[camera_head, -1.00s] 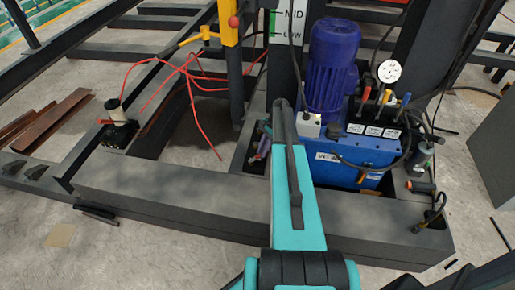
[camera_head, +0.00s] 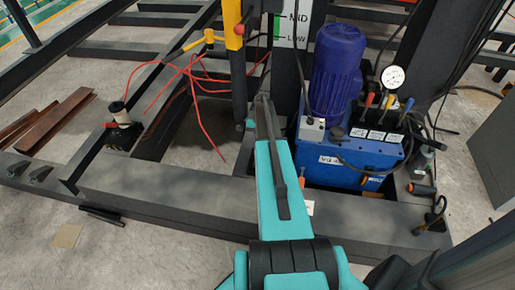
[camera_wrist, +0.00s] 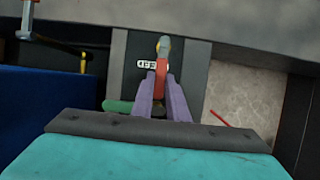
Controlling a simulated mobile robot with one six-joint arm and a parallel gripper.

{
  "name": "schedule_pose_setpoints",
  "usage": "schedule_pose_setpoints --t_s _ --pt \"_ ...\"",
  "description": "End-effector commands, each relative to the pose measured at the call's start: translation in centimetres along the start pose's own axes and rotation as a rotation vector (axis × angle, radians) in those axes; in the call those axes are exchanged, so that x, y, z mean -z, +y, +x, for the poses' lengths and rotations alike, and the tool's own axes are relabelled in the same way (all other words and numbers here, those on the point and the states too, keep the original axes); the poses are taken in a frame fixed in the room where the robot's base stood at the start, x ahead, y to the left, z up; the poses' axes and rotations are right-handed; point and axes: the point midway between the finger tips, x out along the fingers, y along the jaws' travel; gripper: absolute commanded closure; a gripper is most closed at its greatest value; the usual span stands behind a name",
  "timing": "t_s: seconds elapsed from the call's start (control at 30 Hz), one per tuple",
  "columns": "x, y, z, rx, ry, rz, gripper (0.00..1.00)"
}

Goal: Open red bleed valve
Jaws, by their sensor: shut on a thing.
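The red bleed valve handle (camera_wrist: 161,66) shows in the wrist view, with a grey-orange tip standing up between my fingers. My gripper (camera_wrist: 161,84) has its two purple fingers on either side of the red handle and is shut on it. A white label (camera_wrist: 148,64) with partly covered letters lies just behind the handle. The valve's body below is mostly hidden by my fingers. In the camera_head view my teal arm hides the valve and the fingertips.
A blue hydraulic unit (camera_head: 345,158) with a blue motor (camera_head: 334,75), a gauge (camera_head: 392,77) and coloured levers stands right of my arm. A yellow post (camera_head: 233,22) and loose red hoses (camera_head: 195,85) are to the left. A dark steel beam (camera_head: 160,195) crosses in front.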

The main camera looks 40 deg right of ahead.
Motion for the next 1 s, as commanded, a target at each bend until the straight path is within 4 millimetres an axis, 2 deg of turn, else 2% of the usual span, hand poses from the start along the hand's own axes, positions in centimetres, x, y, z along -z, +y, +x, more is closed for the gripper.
schedule_pose_setpoints --t_s 0.03,0.5,0.53,0.63,1.0 --pt "0.45 0.09 -0.43 -0.001 0.014 -0.006 1.00" --pt "0.55 0.35 -0.44 -0.002 0.013 -0.022 1.00" --pt "0.55 0.34 -0.45 -0.002 0.013 -0.021 0.85" --pt "0.51 0.37 -0.38 -0.002 0.011 -0.021 0.68" --pt "0.33 0.50 -0.29 -0.003 0.005 -0.018 0.67"
